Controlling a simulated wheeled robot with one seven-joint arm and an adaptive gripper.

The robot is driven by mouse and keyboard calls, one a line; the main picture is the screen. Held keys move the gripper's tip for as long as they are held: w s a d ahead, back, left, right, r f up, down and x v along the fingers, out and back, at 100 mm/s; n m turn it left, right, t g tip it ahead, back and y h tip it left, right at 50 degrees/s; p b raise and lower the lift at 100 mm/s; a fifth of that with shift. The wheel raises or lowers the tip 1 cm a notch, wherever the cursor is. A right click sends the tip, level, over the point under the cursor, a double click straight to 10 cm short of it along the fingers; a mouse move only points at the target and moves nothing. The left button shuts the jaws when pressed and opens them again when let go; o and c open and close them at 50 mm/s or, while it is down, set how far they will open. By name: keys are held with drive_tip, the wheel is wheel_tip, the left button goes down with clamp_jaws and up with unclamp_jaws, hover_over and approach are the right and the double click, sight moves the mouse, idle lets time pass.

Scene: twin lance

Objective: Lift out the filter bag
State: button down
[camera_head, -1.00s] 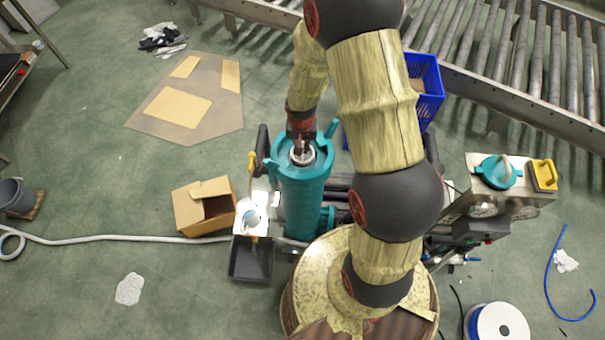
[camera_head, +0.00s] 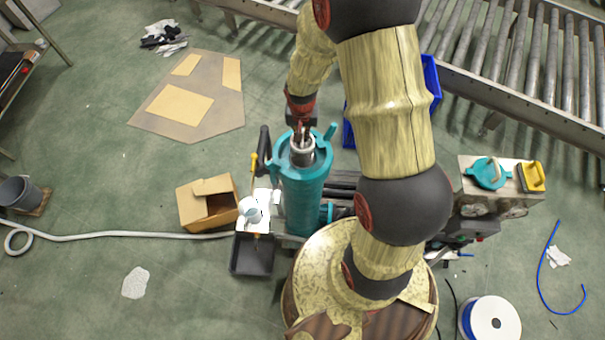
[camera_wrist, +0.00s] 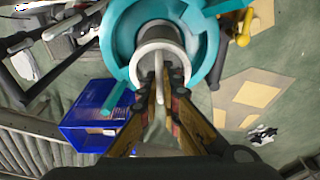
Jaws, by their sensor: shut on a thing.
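The teal filter housing (camera_head: 301,205) stands upright and open at the top. The filter bag (camera_head: 302,155) shows as a pale grey ring and short sleeve in its mouth, standing partly above the rim; its lower part is hidden inside. In the wrist view the bag's pale ring (camera_wrist: 161,38) sits within the teal rim (camera_wrist: 122,45), with a thin handle running down between my fingers. My gripper (camera_head: 302,133) is above the mouth, shut on the bag's handle; it also shows in the wrist view (camera_wrist: 159,84).
A small table (camera_head: 520,190) at right holds a teal lid (camera_head: 487,173) and a yellow-handled item. A blue crate (camera_head: 432,85) lies behind my arm. A black tray (camera_head: 252,256) and cardboard box (camera_head: 208,203) stand left of the housing.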

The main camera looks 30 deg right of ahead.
drive_tip(key=shift+r+p, duration=1.55)
drive_tip(key=shift+r, duration=1.3)
wheel_tip(320, 180, up, 12)
drive_tip(key=p, duration=0.6)
drive_tip(key=shift+f+p, duration=0.2)
drive_tip(key=shift+p, duration=0.15)
